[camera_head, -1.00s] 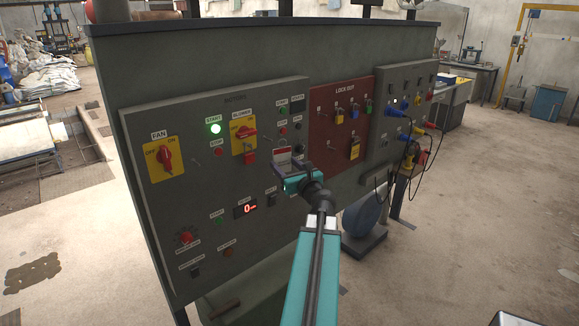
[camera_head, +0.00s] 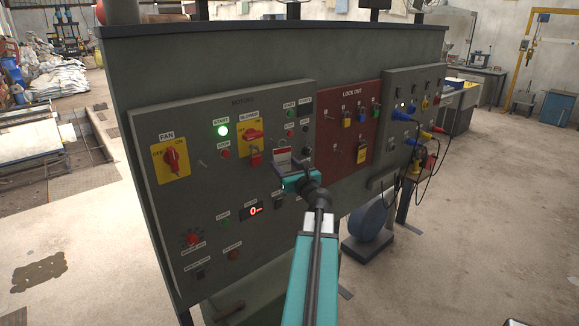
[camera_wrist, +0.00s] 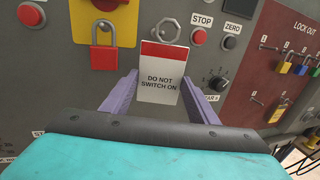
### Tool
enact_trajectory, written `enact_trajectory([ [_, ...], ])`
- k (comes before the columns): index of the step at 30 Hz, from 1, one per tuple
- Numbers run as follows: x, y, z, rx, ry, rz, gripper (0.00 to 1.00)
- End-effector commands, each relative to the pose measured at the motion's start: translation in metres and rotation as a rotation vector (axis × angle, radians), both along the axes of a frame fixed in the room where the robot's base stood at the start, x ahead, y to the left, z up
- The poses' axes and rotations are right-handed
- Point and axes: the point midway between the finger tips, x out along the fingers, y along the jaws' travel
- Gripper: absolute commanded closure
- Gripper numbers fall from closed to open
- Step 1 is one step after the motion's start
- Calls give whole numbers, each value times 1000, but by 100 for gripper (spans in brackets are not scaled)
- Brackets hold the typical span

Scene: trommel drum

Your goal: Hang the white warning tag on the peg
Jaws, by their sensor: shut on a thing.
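The white warning tag (camera_wrist: 161,78) has a red top band and reads "DO NOT SWITCH ON". It hangs upright between the two purple fingers of my gripper (camera_wrist: 158,86), which is shut on it. A metal ring (camera_wrist: 168,28) shows just above the tag, against the grey panel. I cannot tell whether a peg passes through the ring. In the head view the tag (camera_head: 281,158) and my gripper (camera_head: 287,173) are in front of the panel, right of and below the blower switch. A small peg-like stub (camera_head: 202,164) sticks out between the fan and blower switches.
The grey motors panel (camera_head: 205,200) carries a fan switch (camera_head: 171,156), a blower switch (camera_head: 252,133) and a red padlock (camera_wrist: 104,56). The red lock-out board (camera_head: 335,125) with several padlocks is to the right. Plugs with hanging cables (camera_head: 425,150) are farther right.

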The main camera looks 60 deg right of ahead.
Motion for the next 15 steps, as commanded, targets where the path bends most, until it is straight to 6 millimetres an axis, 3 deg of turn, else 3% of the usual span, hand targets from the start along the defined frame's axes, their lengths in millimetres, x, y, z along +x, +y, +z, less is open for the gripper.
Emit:
enact_trajectory([
  [15, 21, -7, -2, 0, 0, 1, 68],
])
